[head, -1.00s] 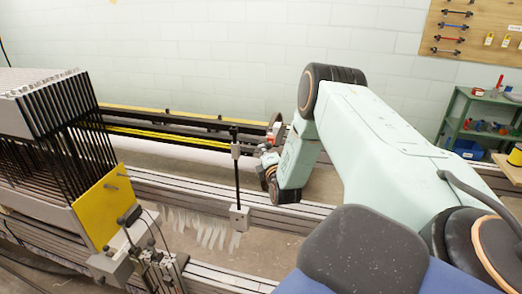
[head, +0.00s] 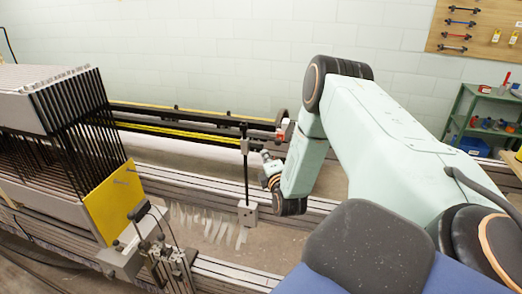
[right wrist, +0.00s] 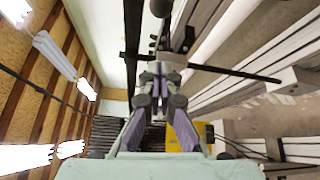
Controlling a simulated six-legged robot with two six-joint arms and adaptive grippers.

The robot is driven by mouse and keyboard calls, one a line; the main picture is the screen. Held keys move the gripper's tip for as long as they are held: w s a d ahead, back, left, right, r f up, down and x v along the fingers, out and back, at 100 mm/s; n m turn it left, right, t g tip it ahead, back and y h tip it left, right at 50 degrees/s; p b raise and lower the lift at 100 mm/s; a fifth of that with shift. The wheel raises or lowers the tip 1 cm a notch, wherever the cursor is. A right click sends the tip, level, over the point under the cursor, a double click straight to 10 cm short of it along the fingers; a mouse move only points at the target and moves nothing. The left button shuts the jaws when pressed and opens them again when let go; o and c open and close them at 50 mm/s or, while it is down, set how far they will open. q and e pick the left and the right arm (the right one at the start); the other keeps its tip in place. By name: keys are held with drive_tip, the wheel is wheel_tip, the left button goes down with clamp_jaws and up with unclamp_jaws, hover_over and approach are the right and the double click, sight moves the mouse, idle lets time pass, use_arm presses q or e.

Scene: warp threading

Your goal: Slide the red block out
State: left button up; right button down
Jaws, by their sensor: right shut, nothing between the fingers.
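A small red block (head: 283,131) shows at the right end of the dark beam, just under a dark disc. It is small in the head view, and I cannot make out its exact seat. My right gripper (head: 266,160) is a little below and to the left of it, apart from it in the picture. In the right wrist view the fingers (right wrist: 160,72) are together with nothing seen between them. I cannot pick out the red block in that view. My left gripper is in neither view.
A thin upright black post with a grey block (head: 248,212) stands just left of my right gripper. Dark beams with yellow strips (head: 170,132) run left to the frame stack and yellow plate (head: 113,203). A green shelf (head: 482,115) stands far right.

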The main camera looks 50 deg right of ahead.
drive_tip(key=s+a+f+m+g+y+b, duration=0.35)
drive_tip(key=s+a+f+m, duration=0.35)
drive_tip(key=a+f, duration=0.35)
drive_tip(key=s+a+f+m+g+y+b, duration=0.2)
drive_tip(key=s+a+f+m+g+y, duration=0.2)
drive_tip(key=s+a+f+m, duration=0.5)
use_arm(q)
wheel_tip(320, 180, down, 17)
drive_tip(key=b, duration=1.1)
drive_tip(key=shift+b, duration=0.35)
use_arm(e)
drive_tip(key=s+a+f+n+g+y, duration=0.1)
drive_tip(key=s+a+f+g, duration=0.2)
drive_tip(key=s+a+f, duration=0.3)
drive_tip(key=s+a+f+n+g, duration=0.1)
drive_tip(key=s+a+f+g, duration=0.3)
drive_tip(key=s, duration=0.9)
drive_tip(key=a+f, duration=0.3)
drive_tip(key=shift+a+y, duration=0.15)
drive_tip(key=shift+y, duration=0.2)
